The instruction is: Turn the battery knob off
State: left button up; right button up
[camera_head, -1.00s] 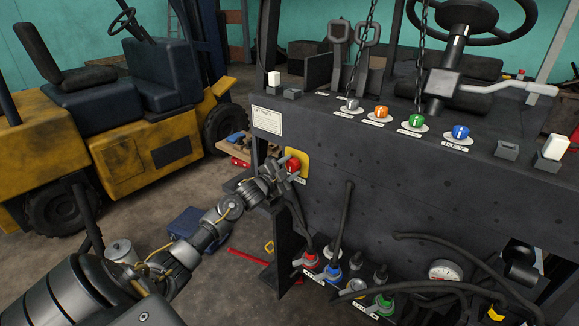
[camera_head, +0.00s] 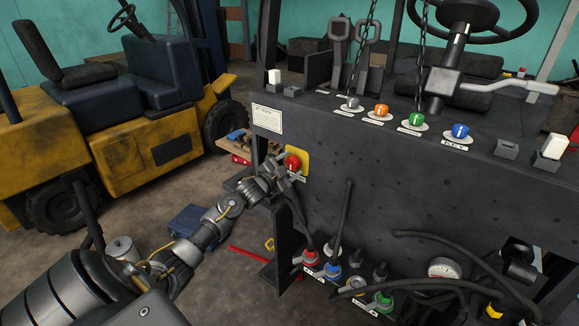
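The battery knob (camera_head: 292,162) is red and sits on a yellow plate (camera_head: 304,153) at the left end of the dark forklift panel. My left arm comes in from the lower left. My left gripper (camera_head: 284,172) is at the knob's lower left, with its fingers around or right beside it. Whether the fingers touch the knob or are closed on it is too small to tell. My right gripper does not show.
The dark panel (camera_head: 400,150) carries grey, orange, green and blue knobs (camera_head: 460,131) on top. Hoses and coloured connectors (camera_head: 332,272) are below. A yellow forklift (camera_head: 130,150) stands behind at left. A blue box (camera_head: 190,221) lies on the floor.

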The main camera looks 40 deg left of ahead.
pick_arm(q)
jog(key=shift+o, duration=0.3)
jog(key=shift+s, duration=0.1)
jog(key=shift+s+f, duration=0.1)
jog(key=shift+s, duration=0.15)
jog(key=s+b, duration=0.3)
jog(key=s, duration=0.7)
jog(key=shift+d, duration=0.1)
